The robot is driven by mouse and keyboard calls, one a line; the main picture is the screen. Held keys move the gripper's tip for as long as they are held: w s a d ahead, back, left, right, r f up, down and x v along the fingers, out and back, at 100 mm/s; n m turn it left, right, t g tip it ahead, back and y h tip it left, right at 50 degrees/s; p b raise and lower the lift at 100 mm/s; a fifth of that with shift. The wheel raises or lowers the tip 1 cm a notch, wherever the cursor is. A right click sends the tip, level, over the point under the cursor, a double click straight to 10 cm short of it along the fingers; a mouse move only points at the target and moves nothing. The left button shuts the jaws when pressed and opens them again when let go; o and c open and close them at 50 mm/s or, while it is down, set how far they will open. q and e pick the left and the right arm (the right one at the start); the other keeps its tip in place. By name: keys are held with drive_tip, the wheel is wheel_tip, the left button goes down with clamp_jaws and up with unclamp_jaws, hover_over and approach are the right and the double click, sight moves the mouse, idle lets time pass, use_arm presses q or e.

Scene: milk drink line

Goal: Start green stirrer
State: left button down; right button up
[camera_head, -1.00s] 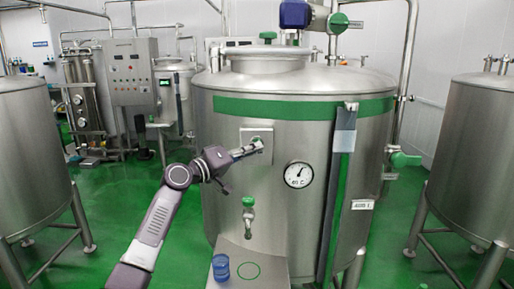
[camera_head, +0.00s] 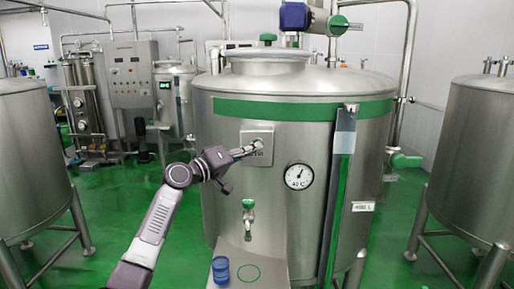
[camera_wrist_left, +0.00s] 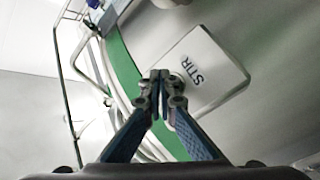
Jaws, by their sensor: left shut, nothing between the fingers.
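The steel tank with the green band (camera_head: 290,108) stands in the middle of the head view. A square metal plate (camera_head: 249,136) is fixed on its front, and a small green button (camera_head: 257,143) shows at my fingertips. In the left wrist view the plate (camera_wrist_left: 222,68) reads "STIR"; the button is hidden behind my fingers there. My left gripper (camera_head: 252,149) is shut and empty, its tips in front of the plate, at or very near the button; I cannot tell whether they touch. It also shows in the left wrist view (camera_wrist_left: 159,76). My right gripper is not in view.
Below the plate are a green-handled tap (camera_head: 248,204) and a shelf (camera_head: 270,264) with a blue cup (camera_head: 221,269). A dial gauge (camera_head: 298,176) sits right of the plate. Other tanks stand at left (camera_head: 35,160) and right (camera_head: 475,160). Green floor between them is clear.

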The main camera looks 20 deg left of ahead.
use_arm(q)
drive_tip(key=shift+w, duration=0.15)
drive_tip(key=shift+s+d+p, duration=0.2)
drive_tip(key=shift+s+p, duration=0.2)
drive_tip(key=shift+s, duration=0.55)
drive_tip(key=s+p, duration=0.1)
drive_tip(key=s, duration=0.1)
drive_tip(key=s+d+p, duration=0.1)
drive_tip(key=s+p, duration=0.1)
drive_tip(key=s, duration=0.1)
drive_tip(key=shift+s+d, duration=0.35)
